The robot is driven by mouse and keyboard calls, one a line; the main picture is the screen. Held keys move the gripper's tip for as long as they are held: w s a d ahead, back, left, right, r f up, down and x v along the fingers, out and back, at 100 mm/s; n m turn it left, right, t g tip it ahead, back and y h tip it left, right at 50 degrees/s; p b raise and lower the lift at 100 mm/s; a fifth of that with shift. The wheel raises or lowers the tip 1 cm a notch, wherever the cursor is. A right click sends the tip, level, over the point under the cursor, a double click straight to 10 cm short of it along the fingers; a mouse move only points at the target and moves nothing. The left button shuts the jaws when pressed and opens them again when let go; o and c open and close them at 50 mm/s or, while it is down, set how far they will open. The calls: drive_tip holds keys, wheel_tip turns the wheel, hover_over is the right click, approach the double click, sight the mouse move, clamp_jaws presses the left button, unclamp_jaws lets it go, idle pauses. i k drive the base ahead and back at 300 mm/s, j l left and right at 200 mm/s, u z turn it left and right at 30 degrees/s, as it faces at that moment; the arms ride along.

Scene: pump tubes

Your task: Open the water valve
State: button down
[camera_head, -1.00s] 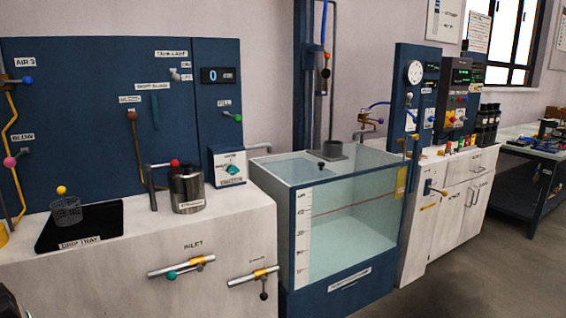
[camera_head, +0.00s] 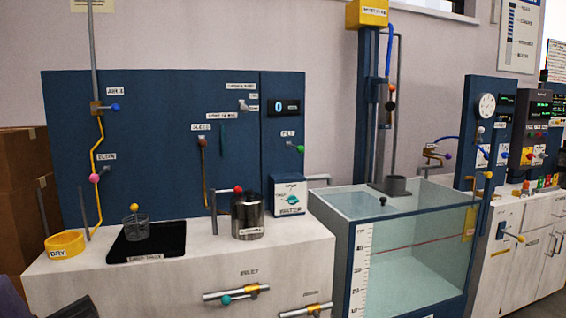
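On the front of the white cabinet, a valve with a teal knob (camera_head: 226,300) sits on a short metal pipe under a label that seems to read INLET. A second short pipe valve (camera_head: 312,309) to its right is cut by the bottom edge. A green-knobbed valve (camera_head: 299,148) labelled something like FILL is on the blue panel. The glass water tank (camera_head: 410,265) stands right of the cabinet, with a red line across it. My gripper is not in view.
The white counter (camera_head: 85,275) holds a yellow ring (camera_head: 64,244), a black drip tray (camera_head: 165,247) with a mesh basket, and a metal pot (camera_head: 248,217). The blue panel (camera_head: 160,120) stands behind. Brown boxes (camera_head: 22,190) are at the left.

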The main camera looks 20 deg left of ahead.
sight(292, 200)
drive_tip(key=i+j, duration=0.1)
drive_tip(key=i, duration=0.45)
drive_tip(key=i+j, duration=0.1)
drive_tip(key=i, duration=0.45)
drive_tip(key=i+j, duration=0.1)
drive_tip(key=i, duration=0.45)
